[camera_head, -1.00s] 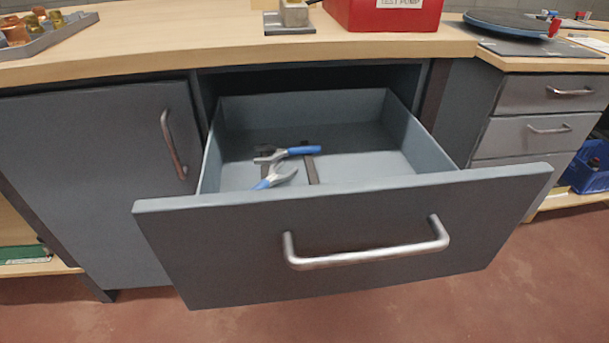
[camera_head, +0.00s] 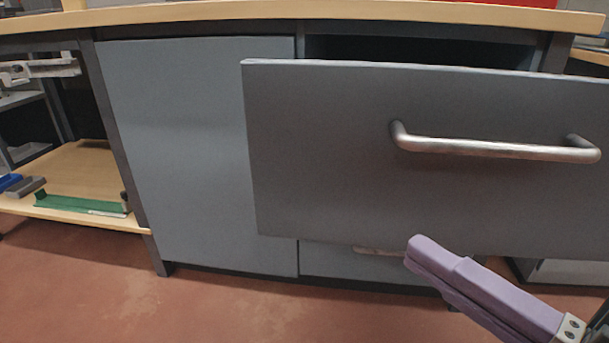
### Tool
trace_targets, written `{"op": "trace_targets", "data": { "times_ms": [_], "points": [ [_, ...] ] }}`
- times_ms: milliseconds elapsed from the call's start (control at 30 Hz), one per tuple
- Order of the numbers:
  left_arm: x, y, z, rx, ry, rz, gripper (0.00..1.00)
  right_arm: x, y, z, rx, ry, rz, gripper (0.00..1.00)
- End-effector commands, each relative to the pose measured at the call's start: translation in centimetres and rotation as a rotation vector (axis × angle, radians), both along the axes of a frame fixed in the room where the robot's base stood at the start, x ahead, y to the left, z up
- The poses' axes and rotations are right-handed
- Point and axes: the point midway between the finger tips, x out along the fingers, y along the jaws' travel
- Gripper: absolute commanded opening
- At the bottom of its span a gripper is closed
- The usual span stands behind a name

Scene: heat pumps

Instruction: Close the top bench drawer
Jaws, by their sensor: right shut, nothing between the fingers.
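The top bench drawer (camera_head: 320,150) is pulled out from the bench, and its grey front faces me. Its silver bar handle (camera_head: 490,148) runs across the front at the right. The inside of the drawer is hidden in this view. My right gripper (camera_head: 415,250), with purple fingers, is at the lower right, just under the drawer front's bottom edge in the picture. Its fingers are together and hold nothing. I cannot tell whether it touches the drawer. My left gripper is not in view.
A grey cabinet door (camera_head: 200,150) stands left of the drawer. An open wooden shelf (camera_head: 85,165) with a green item (camera_head: 80,203) is at the far left. The wooden benchtop (camera_head: 250,12) runs above. Red floor (camera_head: 230,310) in front is clear.

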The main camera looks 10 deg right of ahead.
Motion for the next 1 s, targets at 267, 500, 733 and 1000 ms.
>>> {"op": "trace_targets", "data": {
  "times_ms": [267, 500, 733, 1000],
  "points": [
    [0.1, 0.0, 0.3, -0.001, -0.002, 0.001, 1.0, 4.9, 2.6, 0.4, 0.006, -0.006, -0.002, 0.0],
    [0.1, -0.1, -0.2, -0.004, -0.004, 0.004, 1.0, 9.2, 4.1, 0.1, 0.003, -0.005, -0.003, 0.0],
    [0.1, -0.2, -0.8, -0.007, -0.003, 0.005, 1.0, 11.4, 3.4, 0.1, 0.005, -0.002, -0.003, 0.0],
    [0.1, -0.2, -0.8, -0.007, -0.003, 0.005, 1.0, 11.8, 3.2, 0.2, 0.005, -0.001, -0.003, 0.0]
  ]
}}
